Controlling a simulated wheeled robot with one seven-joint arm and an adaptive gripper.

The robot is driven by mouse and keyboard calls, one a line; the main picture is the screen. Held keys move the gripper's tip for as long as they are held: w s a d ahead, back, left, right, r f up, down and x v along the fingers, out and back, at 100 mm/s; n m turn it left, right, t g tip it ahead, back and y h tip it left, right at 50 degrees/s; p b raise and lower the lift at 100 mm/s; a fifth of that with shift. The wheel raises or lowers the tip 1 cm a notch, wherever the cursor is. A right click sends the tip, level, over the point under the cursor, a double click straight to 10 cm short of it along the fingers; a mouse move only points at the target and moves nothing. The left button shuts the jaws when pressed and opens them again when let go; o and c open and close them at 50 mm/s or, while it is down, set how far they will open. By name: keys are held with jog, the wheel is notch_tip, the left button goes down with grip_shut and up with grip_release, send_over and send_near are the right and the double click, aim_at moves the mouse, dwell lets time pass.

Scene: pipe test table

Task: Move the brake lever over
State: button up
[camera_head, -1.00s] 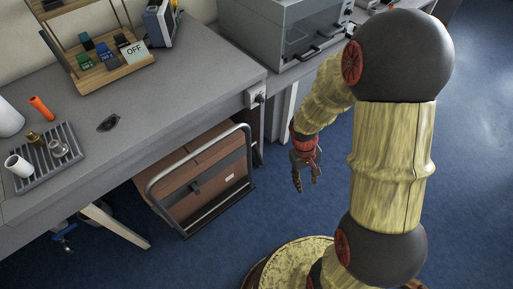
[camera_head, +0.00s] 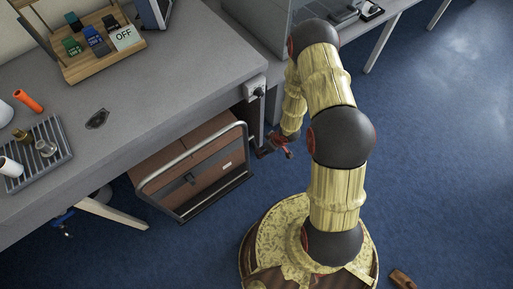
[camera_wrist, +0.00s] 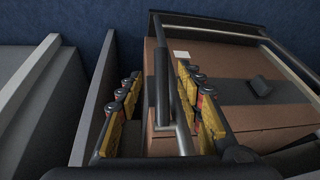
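A cart (camera_head: 165,208) with brown boxes and a bent metal tube handle (camera_head: 190,150) stands under the table's edge. In the wrist view, a black sleeve or lever (camera_wrist: 162,85) stands beside the metal tube (camera_wrist: 183,115). A smaller black part (camera_wrist: 260,86) sits on the brown face; it also shows in the head view (camera_head: 190,179). I cannot tell for sure which is the brake lever. My gripper (camera_wrist: 160,108) is open, its yellow-padded fingers on either side of the black sleeve and tube. Contact is unclear. In the head view my gripper (camera_head: 264,151) is at the cart's right end.
The grey table (camera_head: 190,85) overhangs the cart; a socket box (camera_head: 255,88) sits on its end. In the wrist view a grey panel (camera_wrist: 95,105) is close beside the left finger. On the table are a ribbed tray (camera_head: 55,150) and a wooden stand (camera_head: 105,65).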

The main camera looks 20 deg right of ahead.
aim_at(255, 148)
jog(key=b+x, duration=0.1)
jog(key=x, duration=0.4)
jog(key=b+x, duration=0.1)
jog(key=x, duration=0.1)
jog(key=shift+w+a+f+b, duration=0.15)
jog(key=shift+w+a+b, duration=0.15)
jog(key=shift+w+b, duration=0.1)
jog(key=shift+c, duration=1.2)
grip_shut()
